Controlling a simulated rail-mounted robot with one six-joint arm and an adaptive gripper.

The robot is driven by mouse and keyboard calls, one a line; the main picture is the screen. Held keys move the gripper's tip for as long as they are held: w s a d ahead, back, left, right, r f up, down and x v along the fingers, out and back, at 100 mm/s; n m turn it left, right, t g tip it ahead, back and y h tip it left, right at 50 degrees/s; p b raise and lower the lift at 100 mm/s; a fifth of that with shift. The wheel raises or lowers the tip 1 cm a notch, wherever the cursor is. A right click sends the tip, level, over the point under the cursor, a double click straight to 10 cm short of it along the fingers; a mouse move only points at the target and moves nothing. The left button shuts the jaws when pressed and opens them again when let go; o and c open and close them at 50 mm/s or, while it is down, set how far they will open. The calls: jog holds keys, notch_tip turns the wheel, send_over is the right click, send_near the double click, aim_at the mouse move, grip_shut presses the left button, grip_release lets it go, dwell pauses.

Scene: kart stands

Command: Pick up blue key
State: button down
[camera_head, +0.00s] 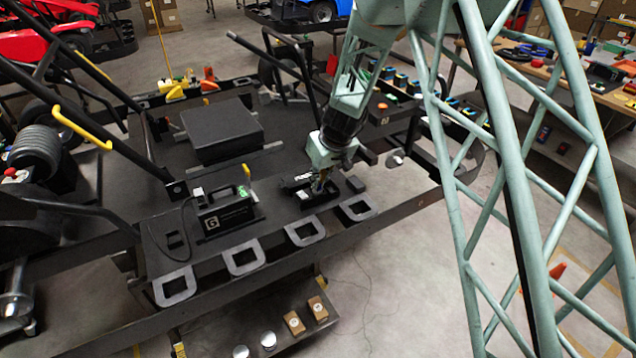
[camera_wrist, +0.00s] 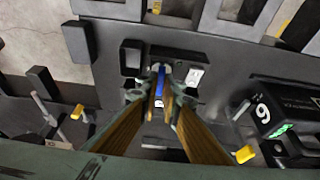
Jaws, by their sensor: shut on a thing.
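My gripper (camera_head: 320,184) points down over a small dark holder (camera_head: 306,201) on the black stand. In the wrist view its two fingers (camera_wrist: 162,98) are closed on a narrow blue key (camera_wrist: 160,86), which shows as a thin blue strip between the tips. The key sits over or in the dark holder, beside a white panel (camera_wrist: 195,76); I cannot tell whether it is clear of the holder. In the head view the key is hidden at the fingertips.
Grey frames (camera_head: 305,231) line the stand's front edge. Black bars rise at the left.

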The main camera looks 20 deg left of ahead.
jog(key=shift+r, duration=1.5)
jog(key=shift+s+d, duration=0.4)
jog(key=shift+s, duration=0.35)
jog(key=s+d+r+b, duration=0.1)
jog(key=s+d+b, duration=0.5)
jog(key=s, duration=0.6)
jog(key=shift+s+d+r, duration=0.25)
jog(key=shift+s+d, duration=0.1)
jog(key=shift+w+d, duration=0.1)
